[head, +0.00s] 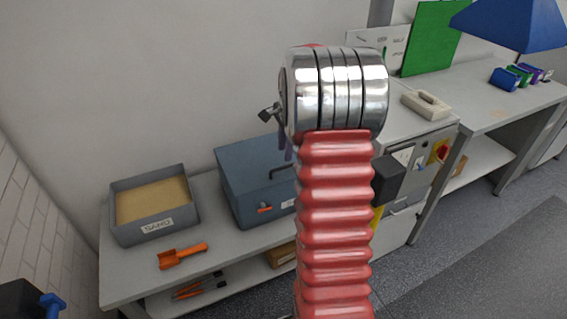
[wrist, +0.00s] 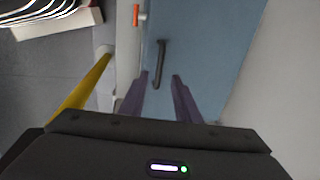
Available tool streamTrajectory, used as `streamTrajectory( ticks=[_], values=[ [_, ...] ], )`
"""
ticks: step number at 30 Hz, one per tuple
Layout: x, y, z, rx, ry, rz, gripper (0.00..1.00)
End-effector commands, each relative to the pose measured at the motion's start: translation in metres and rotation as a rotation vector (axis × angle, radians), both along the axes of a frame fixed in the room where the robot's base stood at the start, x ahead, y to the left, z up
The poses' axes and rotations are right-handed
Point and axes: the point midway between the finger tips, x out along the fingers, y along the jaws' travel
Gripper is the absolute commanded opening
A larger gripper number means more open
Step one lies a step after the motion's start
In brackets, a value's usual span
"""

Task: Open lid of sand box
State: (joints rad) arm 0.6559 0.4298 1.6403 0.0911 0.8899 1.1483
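A blue-grey box (head: 245,175) with a closed lid stands on the bench in the head view, left of my arm. It has a dark handle (head: 280,172) and an orange latch (head: 265,208) on its front. The wrist view shows its blue surface (wrist: 210,45), the handle (wrist: 161,62) and the latch (wrist: 136,15). My gripper (wrist: 160,82) is open, its two purple fingers spread with the handle in the gap, around or just beyond the tips. I cannot tell whether they touch. In the head view my arm hides most of the gripper.
An open grey tray labelled SAND (head: 156,229), filled with sand, stands left of the box. An orange scoop (head: 182,255) lies before it on the bench (head: 125,285). A grey cabinet with a red knob (head: 440,152) stands right of my arm. A yellow bar (wrist: 88,82) shows beside the gripper.

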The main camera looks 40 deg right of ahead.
Motion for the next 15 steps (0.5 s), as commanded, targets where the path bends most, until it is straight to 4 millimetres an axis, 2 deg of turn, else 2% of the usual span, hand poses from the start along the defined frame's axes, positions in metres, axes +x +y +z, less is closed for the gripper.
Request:
streamTrajectory(
  ticks=[9,15],
  values=[
    [0.009,-0.002,-0.049,0.002,0.003,0.0,0.29],
    [0.012,-0.004,-0.068,0.002,0.002,-0.001,0.29]
  ],
)
